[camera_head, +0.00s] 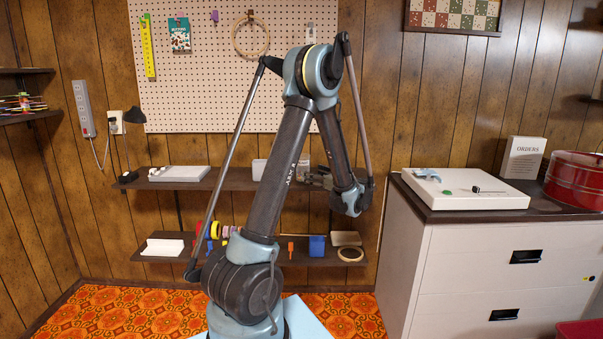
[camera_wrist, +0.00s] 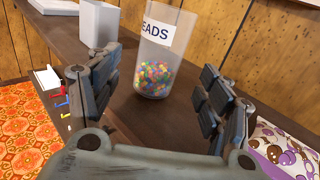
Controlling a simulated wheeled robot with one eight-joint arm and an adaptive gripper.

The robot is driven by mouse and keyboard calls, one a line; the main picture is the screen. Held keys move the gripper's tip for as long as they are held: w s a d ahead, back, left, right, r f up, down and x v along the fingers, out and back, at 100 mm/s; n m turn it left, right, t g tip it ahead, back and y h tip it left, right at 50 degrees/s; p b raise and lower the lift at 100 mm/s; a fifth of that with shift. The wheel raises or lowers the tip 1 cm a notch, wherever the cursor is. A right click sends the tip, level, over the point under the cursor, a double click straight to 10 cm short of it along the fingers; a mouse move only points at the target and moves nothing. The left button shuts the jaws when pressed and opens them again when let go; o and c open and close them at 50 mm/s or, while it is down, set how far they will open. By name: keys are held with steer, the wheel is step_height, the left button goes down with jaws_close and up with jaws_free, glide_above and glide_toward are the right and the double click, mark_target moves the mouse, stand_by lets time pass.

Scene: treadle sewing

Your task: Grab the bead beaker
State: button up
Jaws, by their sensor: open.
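The bead beaker (camera_wrist: 155,78) is a clear, wide-mouthed beaker with a white label reading "EADS" and many-coloured beads in its lower part. It stands upright on the dark upper shelf (camera_wrist: 190,115). In the wrist view my gripper (camera_wrist: 160,68) is open, with a dark padded finger on each side of the picture and the beaker in the gap, a little beyond the fingers. Neither finger visibly touches it.
A white block (camera_wrist: 98,24) stands on the shelf left of the beaker. Patterned purple-and-white cloth (camera_wrist: 285,150) lies at the lower right. The lower shelf (camera_head: 295,257) holds spools and a blue cup (camera_head: 317,246). A wood-panelled wall is close behind the beaker.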

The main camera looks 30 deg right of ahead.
steer(key=shift+w+a+r, duration=0.1)
steer(key=shift+w+a, duration=0.1)
steer(key=shift+w, duration=0.95)
steer(key=shift+w+a+f, duration=0.1)
steer(key=shift+w+a, duration=0.15)
steer(key=shift+w, duration=0.9)
steer(key=shift+w+a+r, duration=0.1)
steer(key=shift+w+a, duration=0.1)
steer(key=shift+w, duration=0.95)
steer(key=shift+c, duration=0.4)
steer(key=c, duration=1.1)
